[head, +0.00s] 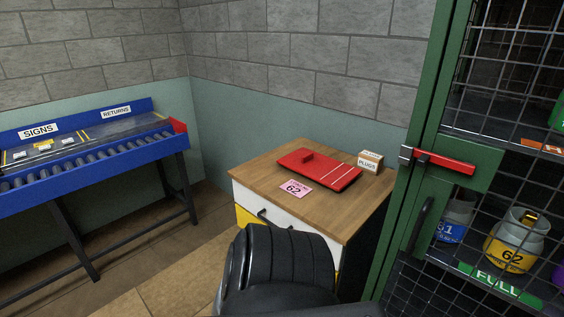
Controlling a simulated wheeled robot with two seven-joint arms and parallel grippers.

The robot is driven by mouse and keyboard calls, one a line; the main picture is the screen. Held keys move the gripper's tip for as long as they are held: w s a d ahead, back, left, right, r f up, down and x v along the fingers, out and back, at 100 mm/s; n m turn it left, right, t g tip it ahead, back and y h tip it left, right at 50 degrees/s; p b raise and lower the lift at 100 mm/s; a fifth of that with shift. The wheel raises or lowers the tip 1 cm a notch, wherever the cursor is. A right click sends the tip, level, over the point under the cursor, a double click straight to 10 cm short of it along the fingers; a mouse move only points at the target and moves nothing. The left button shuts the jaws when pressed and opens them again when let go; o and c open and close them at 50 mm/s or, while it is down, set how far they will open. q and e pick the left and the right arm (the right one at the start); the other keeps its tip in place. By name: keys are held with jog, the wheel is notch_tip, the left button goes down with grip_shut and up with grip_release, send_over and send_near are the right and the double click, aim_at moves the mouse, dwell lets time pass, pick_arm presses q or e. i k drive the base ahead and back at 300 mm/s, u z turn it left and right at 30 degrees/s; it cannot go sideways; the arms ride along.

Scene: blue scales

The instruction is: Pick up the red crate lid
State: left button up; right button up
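The red crate lid (312,171) lies flat on the wooden top of a low cabinet (345,199). It is a flat rectangle with a small raised red block near its left end and pale stripes across its right part. All of its upper face shows. Neither of my grippers is in view, so nothing is seen touching the lid.
A pink card marked 62 (295,189) and a PLUGS box (370,161) lie close to the lid. A green mesh cage (415,170) with a red latch (445,162) stands right of the cabinet. A blue roller rack (90,165) stands left. Floor between is clear.

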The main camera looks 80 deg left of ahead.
aim_at(334, 174)
jog(key=u, duration=3.2)
